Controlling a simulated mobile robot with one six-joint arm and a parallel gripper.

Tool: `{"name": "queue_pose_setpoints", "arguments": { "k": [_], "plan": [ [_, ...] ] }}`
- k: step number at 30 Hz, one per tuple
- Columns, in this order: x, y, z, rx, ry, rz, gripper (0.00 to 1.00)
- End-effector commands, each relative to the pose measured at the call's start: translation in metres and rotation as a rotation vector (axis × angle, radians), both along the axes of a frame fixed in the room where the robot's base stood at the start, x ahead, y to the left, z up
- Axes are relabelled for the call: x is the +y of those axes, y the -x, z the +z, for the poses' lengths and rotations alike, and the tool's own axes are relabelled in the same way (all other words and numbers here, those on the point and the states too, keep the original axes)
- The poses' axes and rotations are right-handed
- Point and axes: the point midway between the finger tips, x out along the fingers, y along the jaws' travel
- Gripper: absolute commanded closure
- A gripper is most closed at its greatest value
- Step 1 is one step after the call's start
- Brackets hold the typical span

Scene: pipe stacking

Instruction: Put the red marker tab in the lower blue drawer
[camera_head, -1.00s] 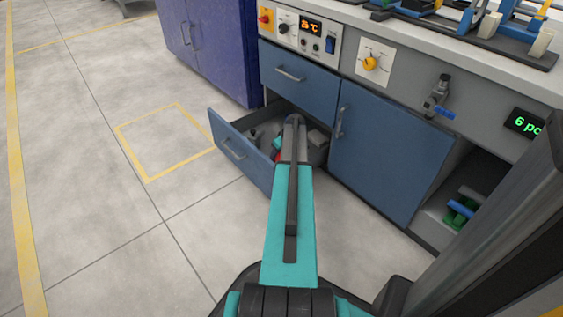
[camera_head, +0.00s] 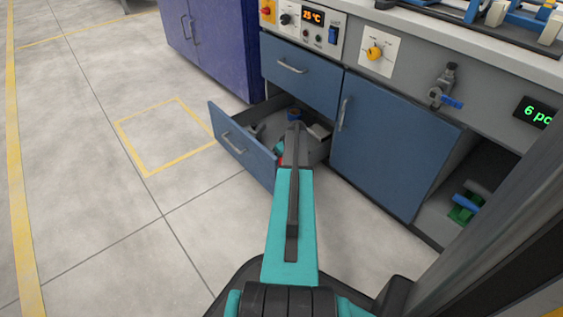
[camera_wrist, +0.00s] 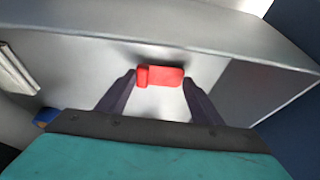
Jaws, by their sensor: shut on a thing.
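The red marker tab (camera_wrist: 165,76) lies between my two fingertips in the wrist view. My gripper (camera_wrist: 160,79) is shut on it, with the grey metal inside of a drawer below. In the head view the lower blue drawer (camera_head: 232,139) is pulled open, and my arm reaches over its front into it. My forearm hides the fingertips and most of the tab there. I cannot tell from the wrist view whether the tab touches the drawer floor.
The shut upper drawer (camera_head: 300,76) is above, and a shut blue cabinet door (camera_head: 385,145) stands to the right. Clear floor (camera_head: 165,140) lies to the left.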

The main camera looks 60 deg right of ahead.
Motion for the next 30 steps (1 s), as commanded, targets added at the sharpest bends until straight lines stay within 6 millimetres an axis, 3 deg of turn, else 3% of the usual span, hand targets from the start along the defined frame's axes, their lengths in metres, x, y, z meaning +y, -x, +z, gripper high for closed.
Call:
{"name": "queue_pose_setpoints", "arguments": {
  "k": [3,16,17,20,30],
  "plan": [
    [-0.0003,-0.0003,-0.0082,-0.001,0.0,0.0,0.65],
    [-0.0002,-0.0004,-0.0101,-0.001,0.002,0.001,0.65],
    [-0.0003,-0.0005,-0.0103,-0.001,0.002,0.001,0.39],
    [-0.0001,-0.0006,-0.0099,-0.001,0.002,0.001,0.22],
    [0.0001,-0.0006,-0.0092,-0.001,0.002,0.001,0.21]
  ]
}}
